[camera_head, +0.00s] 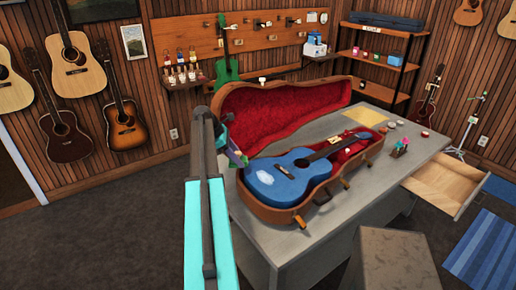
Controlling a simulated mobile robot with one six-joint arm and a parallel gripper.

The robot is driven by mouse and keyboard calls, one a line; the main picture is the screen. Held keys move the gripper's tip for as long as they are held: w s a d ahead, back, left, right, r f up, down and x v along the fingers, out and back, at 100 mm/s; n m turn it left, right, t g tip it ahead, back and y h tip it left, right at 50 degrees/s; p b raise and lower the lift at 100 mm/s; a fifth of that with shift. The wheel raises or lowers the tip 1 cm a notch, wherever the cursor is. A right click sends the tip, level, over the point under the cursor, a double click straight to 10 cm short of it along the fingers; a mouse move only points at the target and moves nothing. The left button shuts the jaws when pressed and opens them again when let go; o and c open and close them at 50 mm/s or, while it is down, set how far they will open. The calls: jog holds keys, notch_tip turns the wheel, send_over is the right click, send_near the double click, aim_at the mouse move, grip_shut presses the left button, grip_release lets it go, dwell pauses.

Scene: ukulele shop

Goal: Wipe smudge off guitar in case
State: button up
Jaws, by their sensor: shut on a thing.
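A blue guitar (292,183) lies face up in an open brown case (334,183) with red lining on the grey table. A whitish smudge (265,177) shows on the lower left of the guitar's body. My gripper (238,158) is at the case's left side, above and left of the guitar and apart from the smudge. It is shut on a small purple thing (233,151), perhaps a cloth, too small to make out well. My teal arm hides part of the case's left edge.
The case's raised lid (262,108) stands behind the guitar. The table (330,248) also bears a yellow sheet (366,116), small round items and a small colourful holder (400,147). A drawer (446,184) is open at right. A grey block (393,262) stands in front.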

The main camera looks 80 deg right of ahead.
jog(key=s+d+r+p, duration=0.1)
jog(key=s+d+r, duration=0.2)
jog(key=s, duration=0.5)
jog(key=shift+s+d+m, duration=0.15)
jog(key=shift+s+m, duration=0.05)
jog(key=shift+m, duration=0.1)
